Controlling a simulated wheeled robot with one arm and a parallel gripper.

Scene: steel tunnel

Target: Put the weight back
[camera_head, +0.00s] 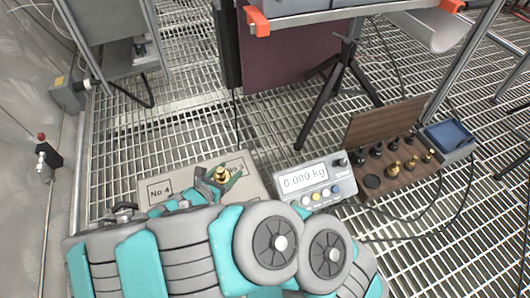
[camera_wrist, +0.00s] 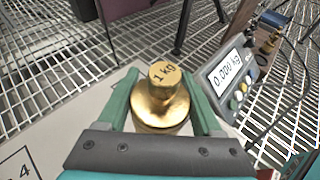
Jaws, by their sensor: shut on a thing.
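A brass weight marked 1 kg (camera_wrist: 162,101) stands upright between the green fingers of my gripper (camera_wrist: 161,84), which is shut on it. In the head view the weight (camera_head: 221,173) is small and partly hidden by my gripper (camera_head: 222,180), over a pale board (camera_head: 259,181) with numbered labels. I cannot tell whether it touches the board. An open wooden weight case (camera_head: 367,194) is at the right, holding several dark and brass weights. A round dark spot (camera_head: 372,181) at its front left corner looks like an empty seat.
A grey scale readout (camera_head: 307,183) showing 0.000 kg stands between the board and the case. A blue-topped box (camera_head: 448,137) is right of the case. Black cables lie on the grating in front. A black tripod stand (camera_head: 343,69) and a bench are behind. My arm covers the lower middle.

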